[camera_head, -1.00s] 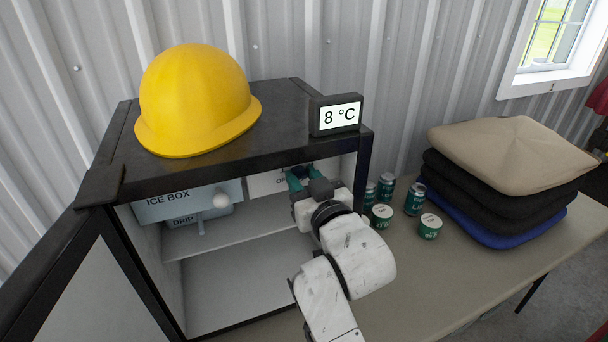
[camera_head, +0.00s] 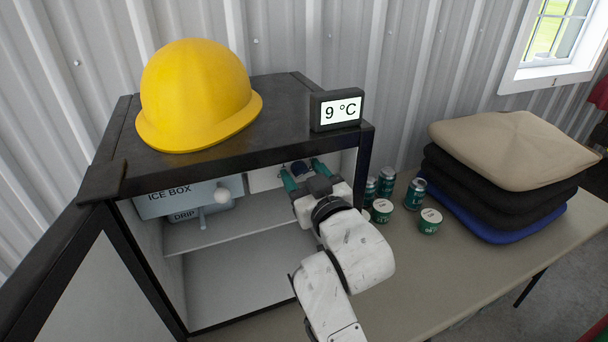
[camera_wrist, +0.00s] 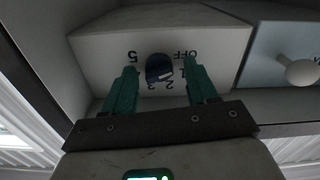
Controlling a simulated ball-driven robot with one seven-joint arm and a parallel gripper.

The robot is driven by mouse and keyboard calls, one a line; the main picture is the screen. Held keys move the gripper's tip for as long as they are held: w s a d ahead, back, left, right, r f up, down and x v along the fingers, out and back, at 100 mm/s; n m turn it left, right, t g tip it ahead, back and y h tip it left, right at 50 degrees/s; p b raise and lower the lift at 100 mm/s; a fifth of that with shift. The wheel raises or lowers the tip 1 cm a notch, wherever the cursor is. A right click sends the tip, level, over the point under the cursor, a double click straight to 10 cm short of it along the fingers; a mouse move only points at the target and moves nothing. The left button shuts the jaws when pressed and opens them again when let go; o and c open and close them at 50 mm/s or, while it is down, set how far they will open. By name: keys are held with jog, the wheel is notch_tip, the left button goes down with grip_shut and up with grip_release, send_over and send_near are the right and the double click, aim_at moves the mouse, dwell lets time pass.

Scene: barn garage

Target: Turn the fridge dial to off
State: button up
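The fridge dial (camera_wrist: 159,68) is a dark blue knob on a white panel inside the open fridge (camera_head: 230,135). The wrist view shows it upside down, with OFF, 5 and other numbers around it; I cannot tell which mark it points to. In the head view the dial (camera_head: 301,170) shows between my fingers. My gripper (camera_wrist: 161,72) is open, its teal fingers standing apart on either side of the dial, with gaps beside it. The display (camera_head: 337,110) on the fridge reads 9 °C.
An ice box (camera_head: 170,202) with a white round knob (camera_head: 221,195) is left of the dial panel. A shelf lies below. A yellow hard hat (camera_head: 195,95) sits on the fridge. Several green cans (camera_head: 415,192) and stacked cushions (camera_head: 505,150) stand to the right.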

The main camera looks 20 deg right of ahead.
jog(key=s+b, duration=0.2)
jog(key=s, duration=0.8)
jog(key=shift+s, duration=0.4)
